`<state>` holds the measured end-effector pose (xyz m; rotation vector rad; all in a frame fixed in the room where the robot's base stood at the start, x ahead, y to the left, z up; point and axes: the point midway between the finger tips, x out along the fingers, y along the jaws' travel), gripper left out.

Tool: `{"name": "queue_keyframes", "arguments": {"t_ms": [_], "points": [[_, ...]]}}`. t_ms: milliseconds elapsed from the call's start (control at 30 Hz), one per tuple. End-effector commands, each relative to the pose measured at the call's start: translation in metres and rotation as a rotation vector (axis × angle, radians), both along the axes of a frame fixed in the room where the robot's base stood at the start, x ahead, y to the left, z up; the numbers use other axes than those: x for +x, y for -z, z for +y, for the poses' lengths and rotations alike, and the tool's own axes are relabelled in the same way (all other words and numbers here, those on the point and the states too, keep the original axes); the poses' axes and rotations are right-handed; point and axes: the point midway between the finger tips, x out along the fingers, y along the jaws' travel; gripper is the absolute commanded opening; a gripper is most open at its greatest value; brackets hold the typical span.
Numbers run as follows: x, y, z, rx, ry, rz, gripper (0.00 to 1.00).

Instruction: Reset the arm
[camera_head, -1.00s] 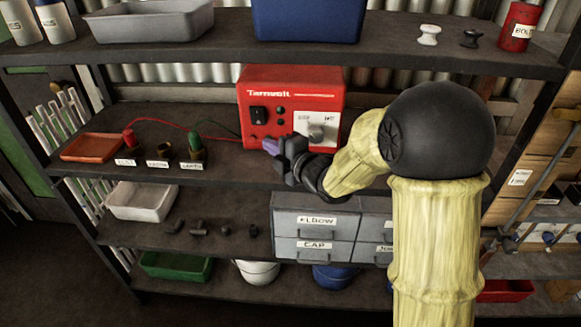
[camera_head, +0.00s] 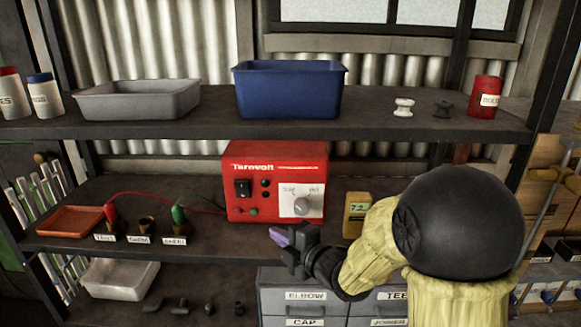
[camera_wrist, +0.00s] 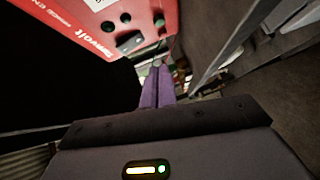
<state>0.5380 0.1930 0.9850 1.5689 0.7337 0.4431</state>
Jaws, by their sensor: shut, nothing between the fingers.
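My gripper (camera_head: 280,237) is in front of the middle shelf, just below and in front of the red Turnvolt power box (camera_head: 276,188). Its purple fingers are together and empty. In the wrist view the purple fingers (camera_wrist: 157,88) meet, with the red box (camera_wrist: 95,25) close at upper left. My arm reaches in from the right, bent at a large black joint.
The middle shelf holds an orange tray (camera_head: 69,221), labelled cups with a red and a green plug (camera_head: 180,214), and a yellow meter (camera_head: 357,214). Grey drawers (camera_head: 300,296) stand below. A blue bin (camera_head: 289,89) and grey tray (camera_head: 138,98) are above.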

Motion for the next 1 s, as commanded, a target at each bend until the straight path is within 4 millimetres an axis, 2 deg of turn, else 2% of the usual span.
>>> {"name": "queue_keyframes", "arguments": {"t_ms": [133, 233, 433, 567, 700, 800, 1000], "points": [[0.004, 0.015, -0.03, 0.028, 0.151, 0.171, 0.0], [0.001, 0.031, -0.062, 0.073, 0.31, 0.342, 0.0], [-0.023, 0.063, -0.119, 0.204, 0.636, 0.662, 0.0], [-0.051, 0.081, -0.149, 0.313, 0.855, 0.857, 0.0], [-0.091, 0.098, -0.174, 0.445, 1.097, 1.061, 0.0], [-0.119, 0.107, -0.184, 0.53, 1.246, 1.179, 0.0], [-0.166, 0.117, -0.192, 0.668, 1.487, 1.362, 0.0]]}}
